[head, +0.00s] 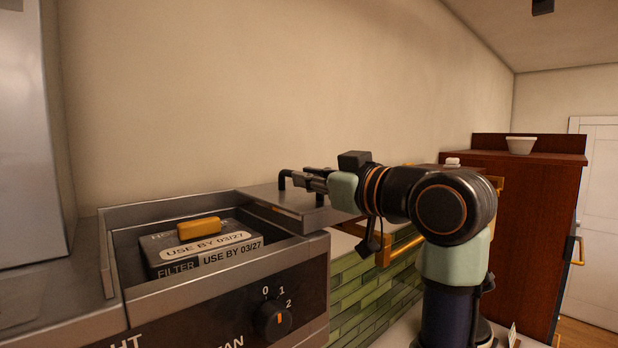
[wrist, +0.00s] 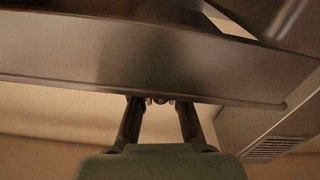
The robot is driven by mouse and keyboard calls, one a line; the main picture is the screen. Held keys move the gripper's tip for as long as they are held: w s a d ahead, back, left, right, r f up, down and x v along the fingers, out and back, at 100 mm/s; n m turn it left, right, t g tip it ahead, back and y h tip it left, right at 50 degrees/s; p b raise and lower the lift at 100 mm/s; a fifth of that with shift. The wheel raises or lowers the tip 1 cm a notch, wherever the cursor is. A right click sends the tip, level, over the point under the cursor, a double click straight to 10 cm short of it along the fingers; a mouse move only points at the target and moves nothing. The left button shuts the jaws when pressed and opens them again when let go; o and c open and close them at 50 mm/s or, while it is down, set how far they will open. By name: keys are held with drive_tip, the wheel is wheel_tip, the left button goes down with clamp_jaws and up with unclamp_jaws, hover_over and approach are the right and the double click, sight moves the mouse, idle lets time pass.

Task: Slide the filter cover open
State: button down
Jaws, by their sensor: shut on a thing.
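The filter cover (head: 285,200) is a flat grey metal panel at the right end of the unit. It sits to the right of an uncovered recess and overhangs the unit's right side. A black bar handle (head: 283,177) stands on it. My gripper (head: 302,180) reaches in from the right and is shut on this handle. Inside the recess is a dark filter box (head: 200,252) with white labels and a yellow tab (head: 199,228). In the wrist view, the cover's underside or edge (wrist: 150,60) spans the picture above my fingers (wrist: 160,103); the grip itself is hidden there.
The unit's metal rim (head: 230,275) surrounds the recess, with a black knob (head: 273,319) on the front. A brown cabinet (head: 530,220) carrying a white bowl (head: 521,145) stands at the right. Green tiles (head: 365,295) lie below the cover. The wall behind is bare.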

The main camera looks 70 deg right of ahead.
drive_tip(key=c, duration=1.2)
unclamp_jaws()
drive_tip(key=v, duration=1.2)
drive_tip(key=shift+r, duration=0.1)
